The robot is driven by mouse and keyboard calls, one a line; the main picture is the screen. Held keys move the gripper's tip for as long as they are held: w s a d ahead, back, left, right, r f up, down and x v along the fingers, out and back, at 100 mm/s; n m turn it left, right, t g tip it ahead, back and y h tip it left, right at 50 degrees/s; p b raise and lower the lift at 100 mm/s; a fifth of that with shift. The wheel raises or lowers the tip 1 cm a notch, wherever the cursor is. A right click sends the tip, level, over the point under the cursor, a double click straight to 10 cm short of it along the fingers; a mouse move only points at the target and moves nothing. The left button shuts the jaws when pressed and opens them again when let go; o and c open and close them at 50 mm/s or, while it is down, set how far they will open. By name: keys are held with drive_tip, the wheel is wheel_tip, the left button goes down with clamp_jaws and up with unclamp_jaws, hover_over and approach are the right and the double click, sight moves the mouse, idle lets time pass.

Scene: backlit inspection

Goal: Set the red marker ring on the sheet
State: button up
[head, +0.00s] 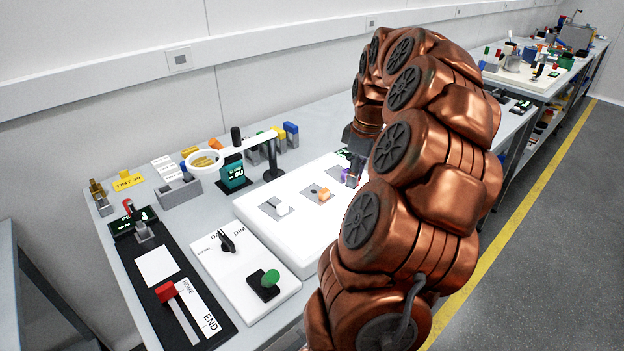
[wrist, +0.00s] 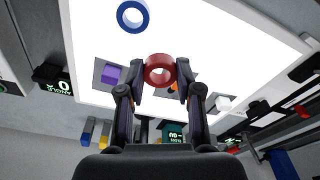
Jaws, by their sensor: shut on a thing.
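The red marker ring (wrist: 160,58) is held between the fingertips of my gripper (wrist: 160,78) in the wrist view. The gripper is shut on it. Behind it is the bright white lit sheet (wrist: 200,35), which also shows as a white panel on the bench in the head view (head: 290,235). I cannot tell the ring's exact height over the sheet. A blue ring (wrist: 122,17) is on the bright sheet, apart from the red one. In the head view my arm hides the red ring and much of the gripper.
Grey squares on the panel carry a purple block (wrist: 110,75), an orange piece (head: 324,197) and a white piece (head: 282,208). A magnifier (head: 206,151) on an arm stands behind the panel. A plate with a green knob (head: 271,277) lies to the panel's left.

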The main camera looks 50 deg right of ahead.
drive_tip(key=p, duration=0.2)
hover_over(313, 192)
drive_tip(key=shift+s+d+f, duration=0.3)
drive_tip(key=shift+s+f, duration=0.05)
drive_tip(key=shift+s, duration=0.05)
drive_tip(key=f, duration=0.2)
drive_tip(key=f+p, duration=0.1)
drive_tip(key=shift+w+a+f, duration=0.15)
drive_tip(key=shift+w+a, duration=0.05)
drive_tip(key=shift+w, duration=0.05)
drive_tip(key=shift+f, duration=0.15)
drive_tip(key=shift+f, duration=0.2)
drive_tip(key=o, duration=0.8)
drive_tip(key=shift+o, duration=0.2)
drive_tip(key=shift+r, duration=0.1)
wheel_tip(313, 192, up, 12)
drive_tip(key=s+b, duration=0.1)
drive_tip(key=b, duration=0.1)
drive_tip(key=shift+s+d, duration=0.2)
